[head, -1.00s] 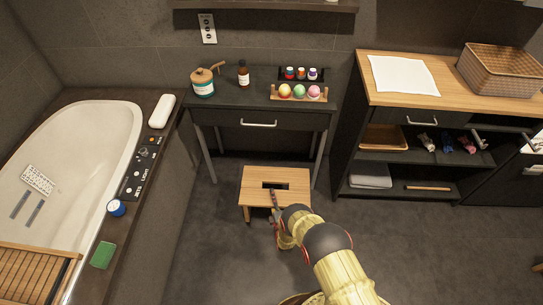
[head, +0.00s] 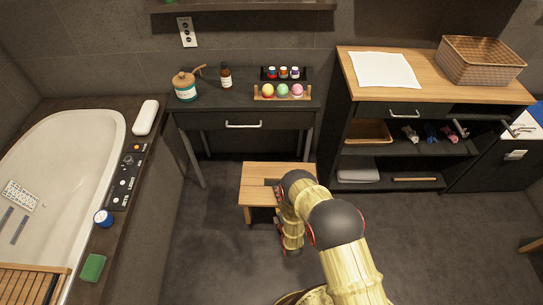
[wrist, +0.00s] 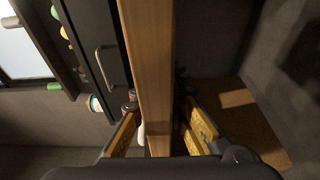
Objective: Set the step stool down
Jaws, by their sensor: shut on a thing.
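The step stool (head: 258,172) is light wood, with a flat top and short legs. In the head view it is upright, in front of the dark vanity table. My arm covers its right side and the slot in its top. My gripper (wrist: 160,132) is shut on the stool; its yellow fingers lie on both sides of a wooden board of the stool (wrist: 147,65) in the wrist view. In the head view the fingertips are mostly hidden behind my arm. I cannot tell whether the stool's feet touch the floor.
The vanity table (head: 215,121) stands behind the stool, holding a jar, a bottle and coloured balls. An open shelf unit (head: 340,150) is to the right and a bathtub (head: 115,125) to the left. Dark floor (head: 430,245) is clear at front right.

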